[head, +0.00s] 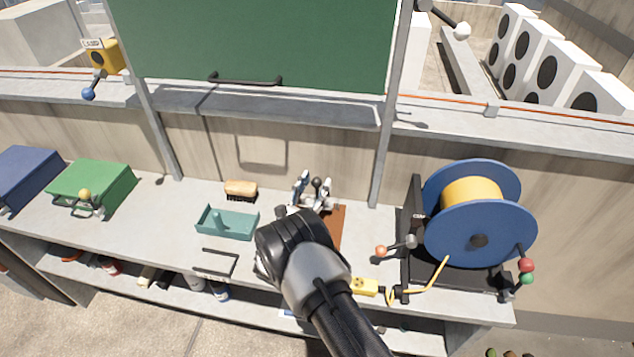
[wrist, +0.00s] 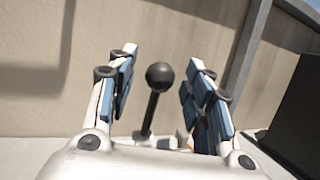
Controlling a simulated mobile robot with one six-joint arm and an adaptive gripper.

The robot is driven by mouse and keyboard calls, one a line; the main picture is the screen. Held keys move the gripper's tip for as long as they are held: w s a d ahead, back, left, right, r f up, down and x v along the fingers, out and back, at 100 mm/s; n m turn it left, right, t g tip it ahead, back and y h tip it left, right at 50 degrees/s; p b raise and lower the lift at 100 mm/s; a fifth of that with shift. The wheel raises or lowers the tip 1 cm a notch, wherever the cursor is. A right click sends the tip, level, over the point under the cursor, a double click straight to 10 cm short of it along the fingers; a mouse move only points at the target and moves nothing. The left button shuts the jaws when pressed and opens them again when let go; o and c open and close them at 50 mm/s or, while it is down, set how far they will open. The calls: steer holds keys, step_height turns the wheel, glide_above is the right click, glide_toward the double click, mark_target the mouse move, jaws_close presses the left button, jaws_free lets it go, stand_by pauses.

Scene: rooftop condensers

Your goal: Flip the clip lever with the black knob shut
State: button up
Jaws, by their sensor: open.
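The black knob (wrist: 160,76) tops a dark lever (wrist: 150,115) that stands nearly upright, leaning slightly, in the wrist view. My gripper (wrist: 163,55) is open, with one blue-padded finger on each side of the knob and visible gaps to both. In the head view the knob (head: 317,183) shows between the fingertips of my gripper (head: 313,181), above a brown board (head: 337,228) on the bench. The clip's base is mostly hidden behind my gripper and wrist.
A teal tray (head: 240,235) and a brush (head: 240,188) lie left of my arm. A blue cable reel (head: 460,240) with a crank stands at right, beside a yellow socket (head: 364,287). A green board (head: 250,45) hangs behind, between grey posts.

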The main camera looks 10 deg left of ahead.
steer(key=v, duration=1)
steer(key=shift+s+a, duration=0.1)
steer(key=shift+s, duration=0.05)
